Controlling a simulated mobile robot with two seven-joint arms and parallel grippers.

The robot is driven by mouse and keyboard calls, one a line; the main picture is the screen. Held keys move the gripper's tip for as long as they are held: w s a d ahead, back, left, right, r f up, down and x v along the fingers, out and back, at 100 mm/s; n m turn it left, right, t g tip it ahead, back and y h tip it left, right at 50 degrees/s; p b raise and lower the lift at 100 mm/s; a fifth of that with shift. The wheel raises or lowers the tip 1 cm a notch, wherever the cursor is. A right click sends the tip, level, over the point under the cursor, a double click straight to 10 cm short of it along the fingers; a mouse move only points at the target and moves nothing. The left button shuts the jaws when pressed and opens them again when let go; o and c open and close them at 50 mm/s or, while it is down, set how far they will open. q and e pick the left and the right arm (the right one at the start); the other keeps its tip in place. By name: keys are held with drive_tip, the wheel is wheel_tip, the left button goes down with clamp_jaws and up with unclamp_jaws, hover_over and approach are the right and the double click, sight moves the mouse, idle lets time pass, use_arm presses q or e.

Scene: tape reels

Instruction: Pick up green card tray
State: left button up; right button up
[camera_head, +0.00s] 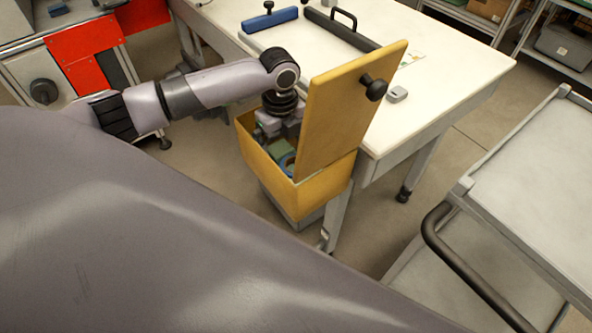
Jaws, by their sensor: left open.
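A yellow box (268,180) with its lid (345,110) raised stands beside the white table. Inside it lies a small green thing (280,147), which may be the green card tray; it is partly hidden by my gripper and the box wall. A blue round thing (288,162) lies close to it. My left gripper (270,140) reaches down into the box from above. Its fingers are open, near the green thing; whether they touch it I cannot tell. My right gripper is not in view.
The raised lid stands close to the right of my left wrist. A grey cart (545,190) with a dark rail is at right.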

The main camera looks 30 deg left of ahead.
use_arm(q)
wheel_tip(320, 180, down, 3)
drive_tip(key=shift+r, duration=0.2)
drive_tip(key=c, duration=0.9)
drive_tip(key=shift+r, duration=0.1)
